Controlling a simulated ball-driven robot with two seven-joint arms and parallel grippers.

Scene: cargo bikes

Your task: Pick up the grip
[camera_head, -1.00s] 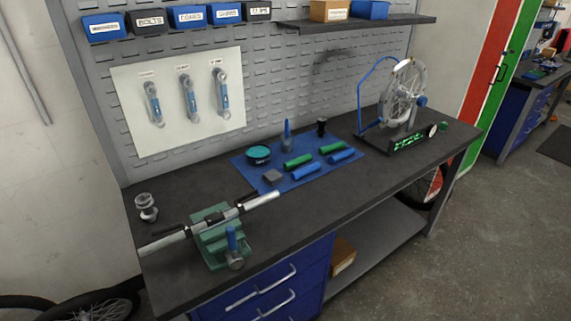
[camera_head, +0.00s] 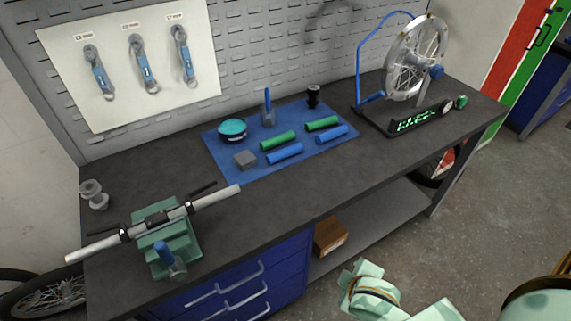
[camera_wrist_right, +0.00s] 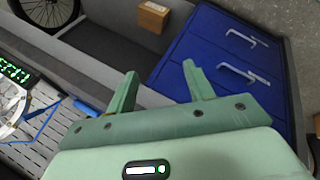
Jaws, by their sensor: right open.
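In the head view, two green grips, one at left (camera_head: 278,140) and one at right (camera_head: 322,124), lie on a blue mat (camera_head: 310,148) on the workbench. Two blue grips, one at left (camera_head: 284,153) and one at right (camera_head: 332,135), lie in front of them. In the right wrist view, my right gripper (camera_wrist_right: 162,84) is open and empty, its two pale green fingers apart. It is in front of the drawers and lower shelf, away from the mat. Pale green parts of my right arm show at the bottom of the head view. My left gripper is not in view.
A green vise (camera_head: 160,248) clamps a handlebar (camera_head: 215,197) at the bench's left. A teal round tin (camera_head: 232,128), grey block (camera_head: 245,159) and blue-handled tool (camera_head: 267,108) share the mat. A wheel stand (camera_head: 360,75) stands at right. The bench front (camera_head: 275,205) is clear.

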